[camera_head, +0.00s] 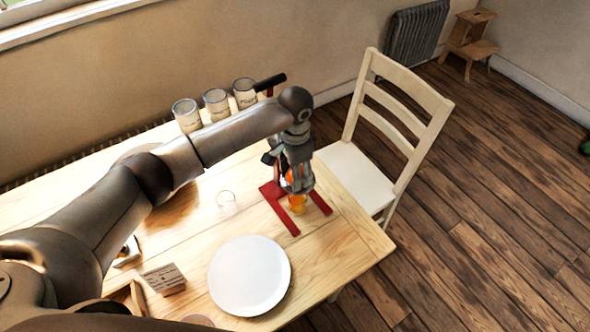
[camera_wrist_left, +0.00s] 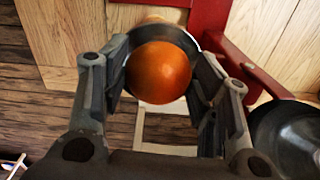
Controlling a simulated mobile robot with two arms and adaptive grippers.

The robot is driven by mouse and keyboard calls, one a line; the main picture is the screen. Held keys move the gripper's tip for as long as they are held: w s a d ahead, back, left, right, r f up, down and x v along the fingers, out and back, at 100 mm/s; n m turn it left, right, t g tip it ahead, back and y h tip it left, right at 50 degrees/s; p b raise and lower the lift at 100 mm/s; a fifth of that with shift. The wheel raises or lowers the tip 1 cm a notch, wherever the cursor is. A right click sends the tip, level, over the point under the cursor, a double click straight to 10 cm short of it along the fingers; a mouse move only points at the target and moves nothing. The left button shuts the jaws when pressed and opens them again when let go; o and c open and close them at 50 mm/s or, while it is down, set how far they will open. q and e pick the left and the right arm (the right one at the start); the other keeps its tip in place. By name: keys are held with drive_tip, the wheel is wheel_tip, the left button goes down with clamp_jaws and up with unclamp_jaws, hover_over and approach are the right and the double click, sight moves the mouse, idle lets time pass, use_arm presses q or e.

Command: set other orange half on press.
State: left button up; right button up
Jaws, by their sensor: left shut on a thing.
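The red press (camera_head: 270,190) stands near the table's right end, its black handle (camera_head: 270,82) sticking up behind my arm. My left gripper (camera_head: 296,178) is at the press, shut on the orange half (camera_wrist_left: 160,72). In the left wrist view the orange half sits between the two fingers, rounded skin toward the camera. A dark metal ring (camera_wrist_left: 186,38) of the press shows around its far side; I cannot tell whether they touch. Orange colour (camera_head: 298,204) shows low inside the press, under the gripper. The red frame (camera_wrist_left: 240,65) runs beside the fingers. My right gripper is out of view.
Several jars (camera_head: 216,104) line the back edge. A white chair (camera_head: 355,172) is close at the right.

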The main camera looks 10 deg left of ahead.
use_arm(q)
drive_tip(key=shift+f, duration=0.55)
drive_tip(key=o, duration=0.4)
wheel_tip(320, 180, up, 8)
drive_tip(key=p, duration=0.9)
drive_tip(key=shift+r, duration=0.25)
wheel_tip(320, 180, up, 3)
drive_tip(key=shift+f+p, duration=0.2)
drive_tip(key=shift+p, duration=0.65)
